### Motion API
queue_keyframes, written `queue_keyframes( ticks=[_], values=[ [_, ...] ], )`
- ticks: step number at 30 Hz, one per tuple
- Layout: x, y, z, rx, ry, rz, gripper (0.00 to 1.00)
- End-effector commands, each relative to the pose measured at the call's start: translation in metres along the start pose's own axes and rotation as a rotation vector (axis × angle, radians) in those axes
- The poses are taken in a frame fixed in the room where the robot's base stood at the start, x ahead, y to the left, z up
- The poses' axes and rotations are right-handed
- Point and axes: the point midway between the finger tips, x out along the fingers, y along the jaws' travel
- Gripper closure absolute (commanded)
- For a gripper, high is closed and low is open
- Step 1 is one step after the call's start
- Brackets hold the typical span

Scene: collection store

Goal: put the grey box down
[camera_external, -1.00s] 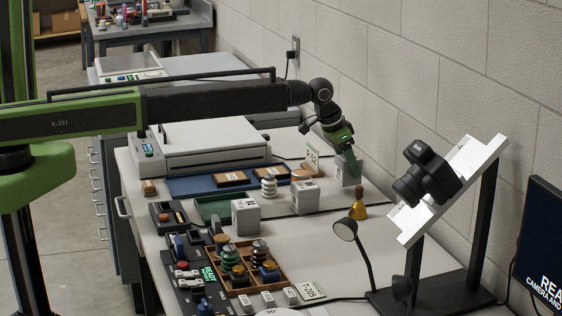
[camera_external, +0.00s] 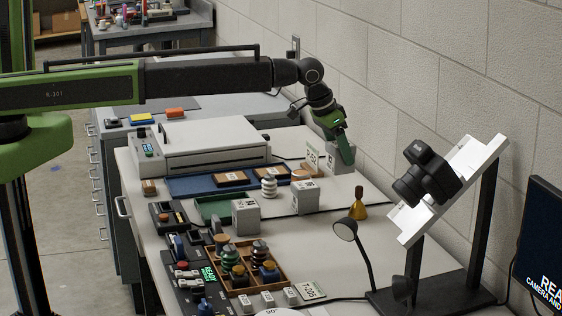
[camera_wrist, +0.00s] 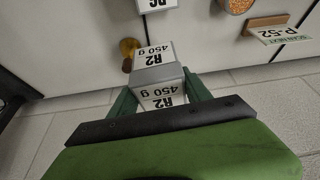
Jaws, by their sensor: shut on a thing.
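The grey box (camera_external: 339,163) is held in my gripper (camera_external: 344,148) at the far right of the bench, near the block wall. In the wrist view the box (camera_wrist: 158,76) sits between my two green fingers and shows white labels reading "R2 450 g". My gripper is shut on it. The fingers partly cover the box in the outside view. I cannot tell whether its underside touches the bench top.
Two other grey boxes (camera_external: 245,216) (camera_external: 305,197) stand nearby. A brass weight (camera_external: 358,204), a sign card (camera_external: 312,157) and an orange-topped disc (camera_external: 300,174) are close. A camera on a stand (camera_external: 427,172) stands at right. Bare bench lies around the brass weight.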

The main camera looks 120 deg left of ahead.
Motion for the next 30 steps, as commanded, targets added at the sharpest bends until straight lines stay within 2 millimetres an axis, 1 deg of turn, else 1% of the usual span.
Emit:
queue_keyframes(
  ticks=[2,4,8,11,12,13,17,18,21,24,25,27,30],
  values=[
    [-0.005,-0.006,0.012,-0.05,-0.003,-0.015,1.0],
    [-0.01,-0.008,0.025,-0.088,-0.004,-0.027,1.0],
    [-0.021,0.013,0.051,-0.115,-0.004,-0.038,1.0],
    [-0.029,0.034,0.071,-0.118,-0.003,-0.042,1.0],
    [-0.034,0.046,0.082,-0.112,-0.003,-0.041,1.0],
    [-0.037,0.054,0.089,-0.11,-0.002,-0.041,1.0],
    [-0.053,0.099,0.127,-0.068,0.001,-0.034,1.0],
    [-0.058,0.114,0.138,-0.045,0.002,-0.029,1.0],
    [-0.067,0.148,0.16,0.008,0.004,-0.014,1.0],
    [-0.071,0.173,0.171,0.041,0.004,0.0,1.0],
    [-0.072,0.178,0.174,0.049,0.004,0.003,1.0],
    [-0.073,0.186,0.177,0.059,0.004,0.007,1.0],
    [-0.074,0.189,0.179,0.063,0.004,0.009,1.0]
  ],
)
